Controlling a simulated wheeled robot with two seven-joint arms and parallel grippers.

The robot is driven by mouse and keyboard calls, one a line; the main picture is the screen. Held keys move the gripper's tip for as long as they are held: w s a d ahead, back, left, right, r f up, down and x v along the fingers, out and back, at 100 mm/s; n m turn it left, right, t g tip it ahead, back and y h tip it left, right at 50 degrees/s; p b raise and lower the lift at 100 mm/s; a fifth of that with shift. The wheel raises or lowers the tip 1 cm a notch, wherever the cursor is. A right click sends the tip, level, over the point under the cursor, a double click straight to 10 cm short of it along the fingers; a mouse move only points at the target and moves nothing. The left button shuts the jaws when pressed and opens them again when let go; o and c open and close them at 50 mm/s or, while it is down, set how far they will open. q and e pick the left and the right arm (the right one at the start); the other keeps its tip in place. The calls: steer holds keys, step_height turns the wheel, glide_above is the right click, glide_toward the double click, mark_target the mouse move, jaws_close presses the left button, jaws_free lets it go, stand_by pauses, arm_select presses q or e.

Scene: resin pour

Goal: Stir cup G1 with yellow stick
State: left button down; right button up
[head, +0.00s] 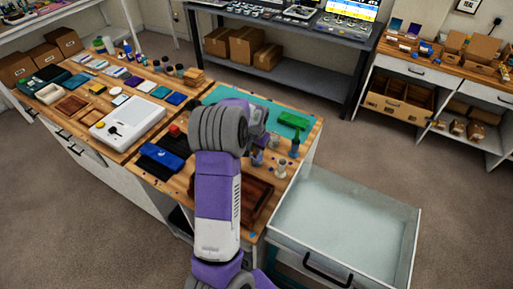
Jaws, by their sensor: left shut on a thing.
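My left gripper (263,142) is over the right part of the wooden workbench (205,92), mostly hidden behind my purple and white arm. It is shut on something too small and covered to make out. Small cups stand close by: a purplish one (257,158) just below the gripper, a pale one (281,168) to its lower right and another (293,149) to its right. I cannot read any label, so I cannot tell which is G1. I cannot make out a yellow stick. My right gripper is not in view.
A teal mat (222,93) with a green block (294,120) lies behind the gripper. A brown tray (262,190) is partly behind my arm. A white scale (128,122) and a blue item (163,159) are left. An open empty drawer (345,220) juts out at right.

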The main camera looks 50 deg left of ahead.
arm_select(q)
steer(key=shift+w+d, duration=0.15)
steer(key=shift+d, duration=0.2)
steer(key=shift+a, duration=0.1)
step_height(320, 180, up, 7)
steer(key=s+d+p, duration=0.1)
steer(key=p, duration=0.4)
steer(key=shift+r, duration=0.15)
stand_by(0.3)
step_height(320, 180, up, 5)
steer(key=p, duration=0.3)
steer(key=shift+p, duration=0.3)
steer(key=shift+w+d, duration=0.1)
steer(key=shift+d, duration=0.05)
